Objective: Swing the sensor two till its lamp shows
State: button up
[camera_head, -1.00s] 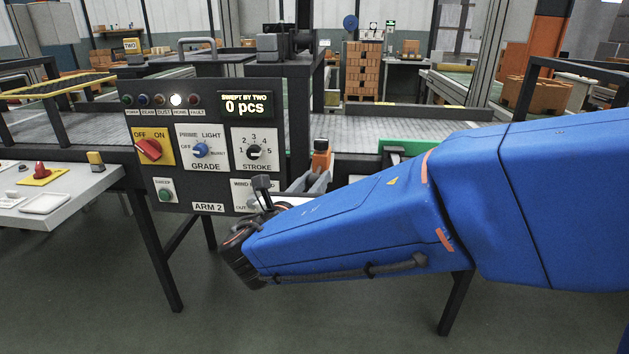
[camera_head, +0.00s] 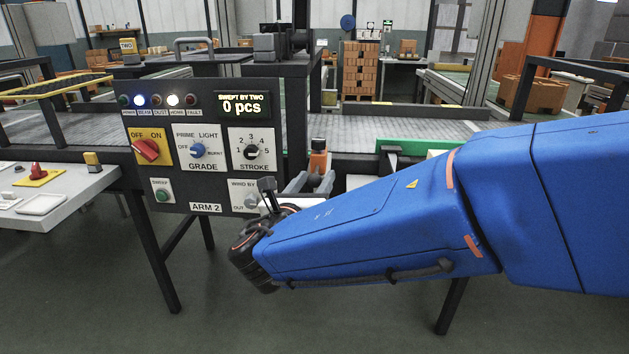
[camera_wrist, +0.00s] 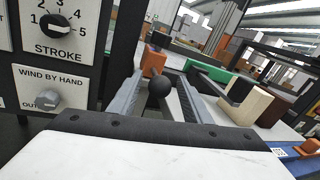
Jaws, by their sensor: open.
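The sensor, an orange block with a dark top (camera_head: 319,158), stands at the conveyor edge just right of the ARM 2 panel (camera_head: 180,208). It also shows in the wrist view (camera_wrist: 154,62). A black ball knob (camera_wrist: 160,86) sits just in front of it. My gripper (camera_head: 312,181) is open, its grey fingers on either side of the knob in the wrist view (camera_wrist: 161,80). I cannot tell if they touch it. On the panel, the BEAM lamp (camera_head: 140,101) glows blue-white and the HOME lamp (camera_head: 173,100) glows white. The display (camera_head: 243,105) reads 0 pcs.
The STROKE dial (camera_head: 252,151) and WIND BY HAND knob (camera_wrist: 48,99) are close left of my gripper. A green bar (camera_head: 405,147) lies on the right, behind my arm. A white side table (camera_head: 80,190) with small parts stands at the left.

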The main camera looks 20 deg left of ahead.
jog(key=s, duration=1.7)
jog(key=shift+s+d, duration=0.15)
